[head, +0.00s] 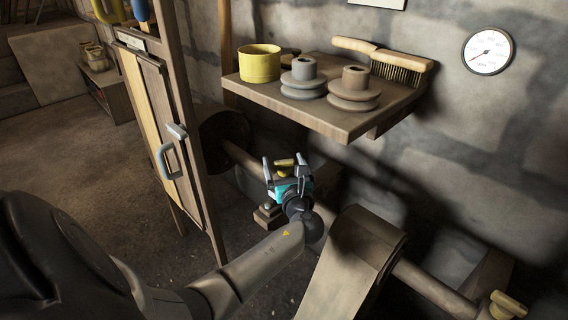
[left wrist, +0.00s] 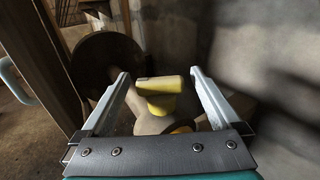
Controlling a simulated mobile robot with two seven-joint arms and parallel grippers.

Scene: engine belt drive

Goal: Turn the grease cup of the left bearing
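The yellow grease cup (head: 286,163) of the left bearing sits by the shaft under the shelf. In the left wrist view the grease cup (left wrist: 160,92) has a wing-shaped top and stands between my left gripper's (left wrist: 160,78) two spread fingers, with gaps on both sides. My left gripper (head: 284,162) is open around it in the head view and hides most of the bearing. The bearing's foot (head: 268,212) shows below the gripper. My right gripper is not in view.
A shaft (head: 425,287) with a belt (head: 350,265) runs to another yellow grease cup (head: 507,304) at lower right. A shelf (head: 345,118) with pulleys, a yellow tin and a brush overhangs behind. A wooden cabinet (head: 170,130) with a grey handle stands left.

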